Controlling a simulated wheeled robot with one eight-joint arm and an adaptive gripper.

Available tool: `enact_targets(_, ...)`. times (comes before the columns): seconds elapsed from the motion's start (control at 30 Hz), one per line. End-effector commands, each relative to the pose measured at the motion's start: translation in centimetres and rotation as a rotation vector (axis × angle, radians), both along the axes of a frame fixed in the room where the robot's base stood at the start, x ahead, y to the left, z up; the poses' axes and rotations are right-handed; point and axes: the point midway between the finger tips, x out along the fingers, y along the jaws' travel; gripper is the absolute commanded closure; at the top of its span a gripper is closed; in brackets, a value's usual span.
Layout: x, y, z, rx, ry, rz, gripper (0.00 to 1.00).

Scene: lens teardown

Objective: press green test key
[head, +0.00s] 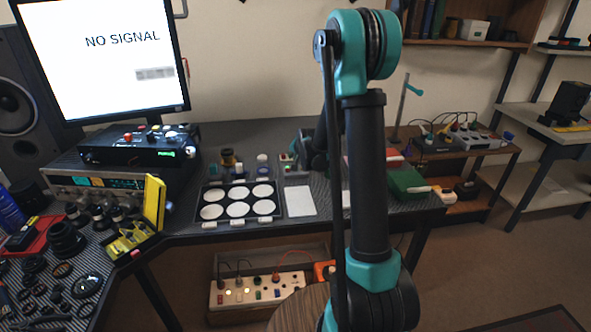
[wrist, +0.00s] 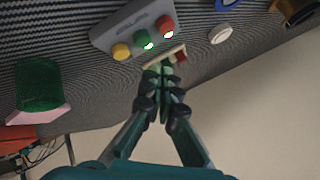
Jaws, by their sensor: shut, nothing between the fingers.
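In the wrist view a grey box (wrist: 118,30) carries three round keys in a row: yellow (wrist: 121,51), green (wrist: 142,39) and red (wrist: 165,24). The green test key is the middle one, with a small bright light beside it. My gripper (wrist: 164,72) is shut and empty, its fingertips just below the box in the picture and apart from the green key. In the head view the box (head: 288,160) shows only small and partly, beside my arm. My gripper is hidden there behind the arm.
A cream strip (wrist: 165,57) lies by the fingertips. In the head view a tray of white discs (head: 237,219) and a white sheet (head: 300,201) lie on the bench.

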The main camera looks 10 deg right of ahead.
Motion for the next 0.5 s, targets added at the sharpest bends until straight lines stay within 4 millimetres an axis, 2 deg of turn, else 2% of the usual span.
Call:
enact_targets(0.23,0.0,0.0,2.2,0.0,0.0,0.0,1.0)
enact_targets(0.5,0.0,0.0,3.0,0.0,0.0,0.0,1.0)
